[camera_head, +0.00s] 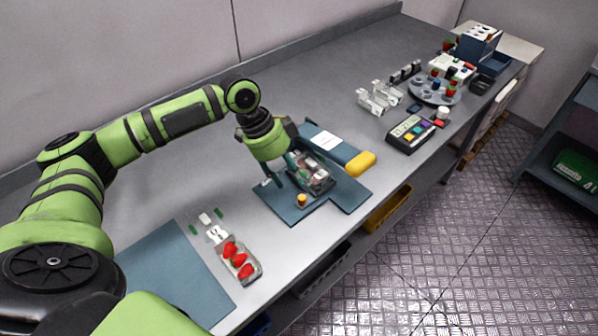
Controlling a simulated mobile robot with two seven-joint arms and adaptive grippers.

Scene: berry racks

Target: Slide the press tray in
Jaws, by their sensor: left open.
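The press has a flat blue base plate (340,196) and a blue arm with a white label and a rounded yellow end (361,163). A clear tray (318,184) with dark and reddish contents sits on the base beside the blue arm. My left gripper (289,170) is open, pointing down at the tray's left end. One finger shows left of the tray; the other is partly lost against the tray and press. I cannot tell whether the fingers touch the tray. My right gripper is out of view.
A small orange knob (302,200) stands on the base's front part. A clear punnet of red berries (243,263) lies front left, near a blue mat (172,275). A keypad box (409,133), a round grey rack (433,95) and white holders (378,97) stand to the right.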

